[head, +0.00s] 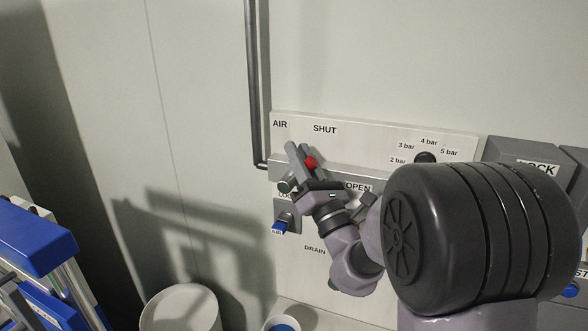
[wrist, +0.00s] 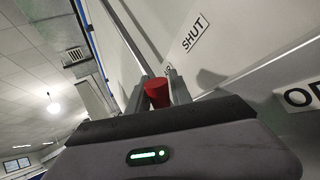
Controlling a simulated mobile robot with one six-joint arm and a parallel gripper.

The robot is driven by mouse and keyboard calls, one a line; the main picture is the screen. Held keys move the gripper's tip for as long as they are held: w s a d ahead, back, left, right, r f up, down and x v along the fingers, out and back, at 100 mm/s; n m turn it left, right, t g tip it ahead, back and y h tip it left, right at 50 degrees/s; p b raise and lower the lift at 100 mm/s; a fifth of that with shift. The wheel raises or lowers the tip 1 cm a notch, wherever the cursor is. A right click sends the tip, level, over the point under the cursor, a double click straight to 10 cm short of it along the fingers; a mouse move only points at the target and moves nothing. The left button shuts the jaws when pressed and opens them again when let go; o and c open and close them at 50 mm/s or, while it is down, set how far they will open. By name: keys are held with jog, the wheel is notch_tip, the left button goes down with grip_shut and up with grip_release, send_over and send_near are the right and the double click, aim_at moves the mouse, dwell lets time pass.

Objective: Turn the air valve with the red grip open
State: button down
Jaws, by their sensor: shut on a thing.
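The air valve's red grip (head: 311,162) shows in the head view on the panel marked AIR, below the SHUT label (head: 325,129) and up and left of the OPEN label (head: 357,187). My gripper (head: 306,165) is at the grip, with its fingers on either side of it. In the wrist view the red grip (wrist: 157,92) sits between the two fingers of my gripper (wrist: 160,88), which are shut on it. The SHUT label (wrist: 195,34) is up and right of the grip there. The valve's lever is mostly hidden by my gripper.
A pressure dial (head: 426,158) marked in bar is right of the valve. A grey LOCK box (head: 535,166) stands right, partly behind my arm. A dark pipe (head: 256,80) runs down the wall. A white bucket (head: 181,309) is below.

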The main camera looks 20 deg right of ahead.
jog(key=shift+s+d+f+m+t+h+b, duration=0.15)
jog(key=shift+d+f+m+t+h+b, duration=0.1)
jog(key=shift+m+t+h+b, duration=0.2)
jog(key=shift+r, duration=0.1)
jog(key=c, duration=1.1)
grip_release()
jog(key=shift+c, duration=0.2)
jog(key=b+v, duration=1.7)
jog(key=shift+s, duration=0.25)
